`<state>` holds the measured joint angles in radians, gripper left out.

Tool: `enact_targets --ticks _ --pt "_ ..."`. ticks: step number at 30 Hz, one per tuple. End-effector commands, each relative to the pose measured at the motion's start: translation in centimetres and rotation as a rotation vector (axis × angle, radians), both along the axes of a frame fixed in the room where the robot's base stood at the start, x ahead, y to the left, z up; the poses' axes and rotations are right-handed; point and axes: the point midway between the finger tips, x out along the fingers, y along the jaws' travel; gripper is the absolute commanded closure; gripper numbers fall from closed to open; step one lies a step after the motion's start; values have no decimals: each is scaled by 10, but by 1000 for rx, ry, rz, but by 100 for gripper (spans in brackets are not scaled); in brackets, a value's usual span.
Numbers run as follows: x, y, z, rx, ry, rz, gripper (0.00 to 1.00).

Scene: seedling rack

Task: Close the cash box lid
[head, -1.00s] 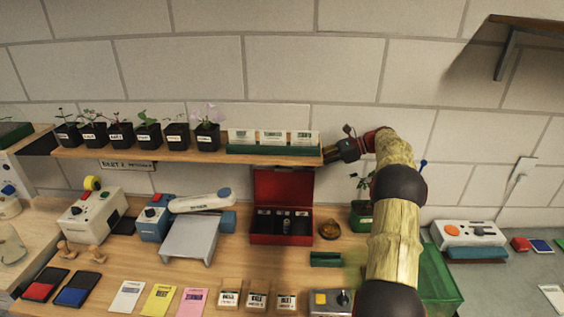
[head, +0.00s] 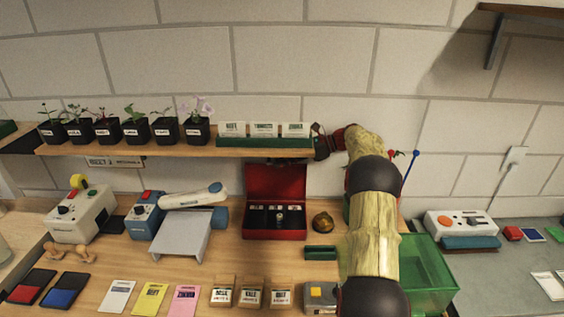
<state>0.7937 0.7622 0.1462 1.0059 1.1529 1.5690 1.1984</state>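The red cash box (head: 275,233) stands on the wooden bench below the shelf. Its lid (head: 276,182) is open and stands upright at the back, with its red inside facing me. The dark tray in the box holds a few small items. My gripper (head: 318,143) is at the right end of the shelf, above and to the right of the lid, apart from it. It is small and dark here, and I cannot tell whether its fingers are open or shut.
The shelf (head: 160,149) with several potted seedlings and a green seed-packet holder (head: 265,142) overhangs behind the box. A round brown object (head: 322,222) and a small green block (head: 320,253) are right of the box. A green bin (head: 428,270) is further right.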

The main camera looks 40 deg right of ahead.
Motion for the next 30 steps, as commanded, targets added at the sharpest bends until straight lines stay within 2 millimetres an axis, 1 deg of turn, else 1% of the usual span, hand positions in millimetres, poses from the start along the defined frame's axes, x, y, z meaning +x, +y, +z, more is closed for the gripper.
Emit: enact_targets --ticks 1,14,30 --pt "0 0 0 0 0 0 76" --pt "0 0 0 0 0 1 100" --pt "0 0 -1 1 1 1 100"
